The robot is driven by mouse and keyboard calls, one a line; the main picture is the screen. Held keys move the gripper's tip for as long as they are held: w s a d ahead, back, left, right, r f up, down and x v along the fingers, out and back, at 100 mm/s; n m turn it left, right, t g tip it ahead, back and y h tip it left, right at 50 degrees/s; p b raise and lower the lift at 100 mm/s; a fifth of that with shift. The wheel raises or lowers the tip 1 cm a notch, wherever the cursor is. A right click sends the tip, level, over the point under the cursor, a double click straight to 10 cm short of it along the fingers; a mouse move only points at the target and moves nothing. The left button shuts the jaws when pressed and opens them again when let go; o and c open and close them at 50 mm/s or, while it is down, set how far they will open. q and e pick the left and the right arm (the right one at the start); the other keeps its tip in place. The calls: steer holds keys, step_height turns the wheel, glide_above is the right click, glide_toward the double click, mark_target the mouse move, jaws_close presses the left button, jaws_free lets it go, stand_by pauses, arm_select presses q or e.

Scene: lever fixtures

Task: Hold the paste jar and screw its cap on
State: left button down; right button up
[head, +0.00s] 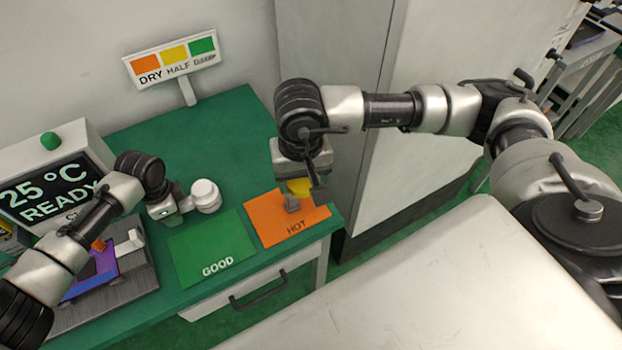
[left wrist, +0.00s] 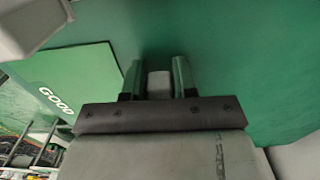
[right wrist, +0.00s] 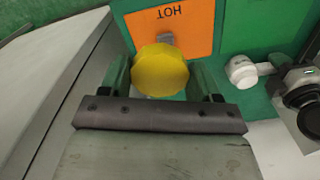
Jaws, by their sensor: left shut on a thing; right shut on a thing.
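The white jar (head: 206,196) is round and looks upright over the green table, right of my left gripper (head: 180,205). A short pale stub joins it to the gripper. In the left wrist view, my left gripper's fingers are shut on a grey block (left wrist: 159,84), which seems to be this stub. The jar also shows in the right wrist view (right wrist: 242,71). My right gripper (right wrist: 160,82) is shut on a yellow round piece (right wrist: 160,70), apparently the cap. It is over the orange mat, apart from the jar, and partly hidden in the head view (head: 299,187).
The orange HOT mat (head: 265,222) and green GOOD mat (head: 205,262) lie on the table. A small grey block (head: 292,204) shows at the HOT mat; I cannot tell whether it touches the yellow piece. A display (head: 45,192) stands left, a tall cabinet (head: 420,60) right.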

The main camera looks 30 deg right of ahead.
steer(key=w+a+m, duration=0.4)
steer(key=w+m, duration=0.2)
steer(key=m, duration=3.4)
glide_toward(202, 187)
steer(key=shift+s+d+f, duration=0.1)
steer(key=shift+s+d, duration=0.15)
steer(key=shift+d, duration=0.6)
steer(key=m, duration=0.1)
steer(key=a+m, duration=0.1)
steer(key=m, duration=0.2)
steer(key=shift+w+a, duration=0.4)
steer(key=shift+f, duration=2.95)
steer(key=shift+f, duration=1.05)
